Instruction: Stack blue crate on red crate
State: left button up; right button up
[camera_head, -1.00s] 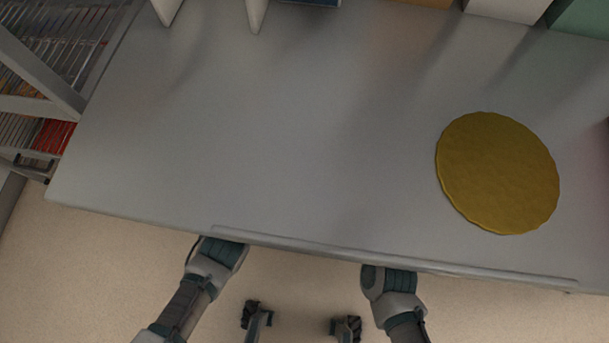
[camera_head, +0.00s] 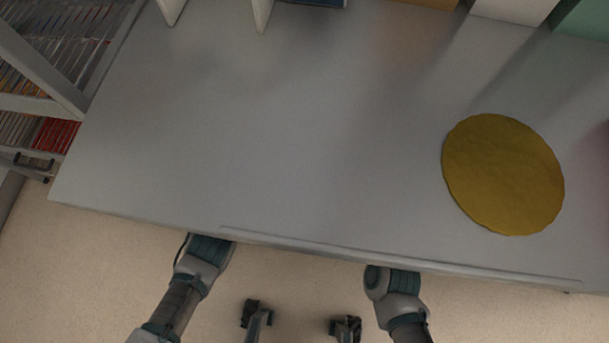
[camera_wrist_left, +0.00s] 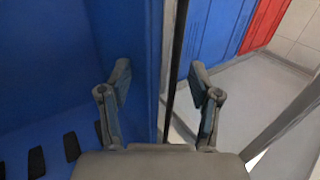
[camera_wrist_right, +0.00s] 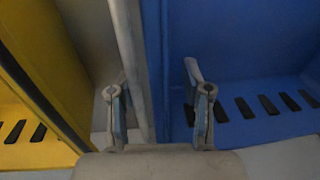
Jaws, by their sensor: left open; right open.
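A blue crate (camera_wrist_left: 125,40) fills the left of the left wrist view, with dark slots low in its wall. My left gripper (camera_wrist_left: 159,70) is open, with a finger either side of the crate's edge. In the right wrist view, a blue crate (camera_wrist_right: 240,70) with dark slots fills the right side. My right gripper (camera_wrist_right: 157,75) is open, with a finger either side of that crate's near edge. I cannot tell contact. A red surface (camera_wrist_left: 265,22), possibly the red crate, stands beyond beside another blue surface (camera_wrist_left: 213,35). In the head view, the table hides both grippers.
A grey table (camera_head: 270,130) spans the head view above my forearms. A flat yellow round (camera_head: 502,175) lies on it at right. A rack (camera_head: 40,104) stands at left. A yellow crate (camera_wrist_right: 45,60) stands close left of my right gripper.

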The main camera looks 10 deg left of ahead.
pick_arm(q)
jog(key=shift+c, duration=0.5)
pick_arm(e)
jog(key=shift+c, duration=0.8)
pick_arm(q)
jog(key=c, duration=0.8)
pick_arm(e)
jog(key=shift+d, duration=0.1)
grip_shut()
pick_arm(q)
grip_shut()
pick_arm(e)
jog(key=shift+d, duration=0.1)
pick_arm(q)
jog(key=shift+a+r, duration=0.1)
